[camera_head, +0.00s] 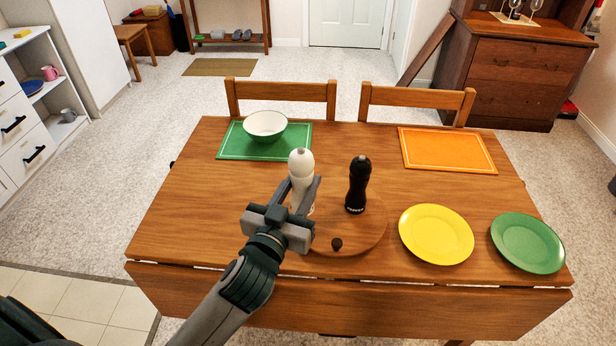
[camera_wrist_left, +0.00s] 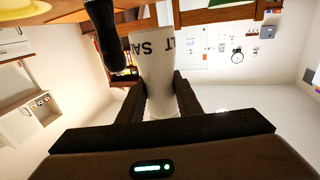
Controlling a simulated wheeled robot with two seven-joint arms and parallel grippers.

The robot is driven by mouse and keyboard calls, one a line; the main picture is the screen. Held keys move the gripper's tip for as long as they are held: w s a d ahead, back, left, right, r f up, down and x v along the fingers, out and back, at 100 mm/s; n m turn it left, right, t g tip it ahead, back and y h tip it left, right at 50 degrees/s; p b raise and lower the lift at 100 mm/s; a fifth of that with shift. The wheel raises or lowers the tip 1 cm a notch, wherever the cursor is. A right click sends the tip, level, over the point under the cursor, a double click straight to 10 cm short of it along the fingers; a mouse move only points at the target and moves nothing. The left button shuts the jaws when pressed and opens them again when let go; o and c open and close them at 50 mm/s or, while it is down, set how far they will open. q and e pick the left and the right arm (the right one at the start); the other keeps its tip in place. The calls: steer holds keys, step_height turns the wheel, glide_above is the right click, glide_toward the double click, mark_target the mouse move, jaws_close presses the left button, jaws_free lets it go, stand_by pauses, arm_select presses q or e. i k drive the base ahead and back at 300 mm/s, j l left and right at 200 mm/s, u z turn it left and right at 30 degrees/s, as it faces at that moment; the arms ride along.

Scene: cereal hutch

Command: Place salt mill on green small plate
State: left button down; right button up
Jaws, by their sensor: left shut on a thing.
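In the left wrist view the salt mill (camera_wrist_left: 155,62), with dark lettering, sits between the two fingers (camera_wrist_left: 160,95). The green small plate (camera_head: 528,243) lies empty at the right end of the table. My right gripper is not in view.
A black pepper mill (camera_head: 357,186) stands on the board right of the salt mill. A yellow plate (camera_head: 436,234) lies between board and green plate. A white bowl (camera_head: 265,125) sits on a green placemat (camera_head: 228,146); an orange placemat (camera_head: 447,150) is bare.

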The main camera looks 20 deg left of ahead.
mark_target(525, 244)
steer(key=l+u, duration=0.1)
steer(key=u, duration=0.25)
steer(key=l+u, duration=0.3)
steer(key=l, duration=0.2)
steer(key=l+u, duration=0.25)
steer(key=l, duration=0.7)
steer(key=k+l+u, duration=0.15)
steer(key=l, duration=0.7)
steer(key=k+l+u, duration=0.15)
steer(key=l, duration=0.3)
steer(key=k+l, duration=0.1)
steer(key=l, duration=0.75)
steer(key=k+l, duration=0.15)
steer(key=l, duration=0.25)
steer(key=k+l, duration=0.1)
steer(key=l, duration=0.35)
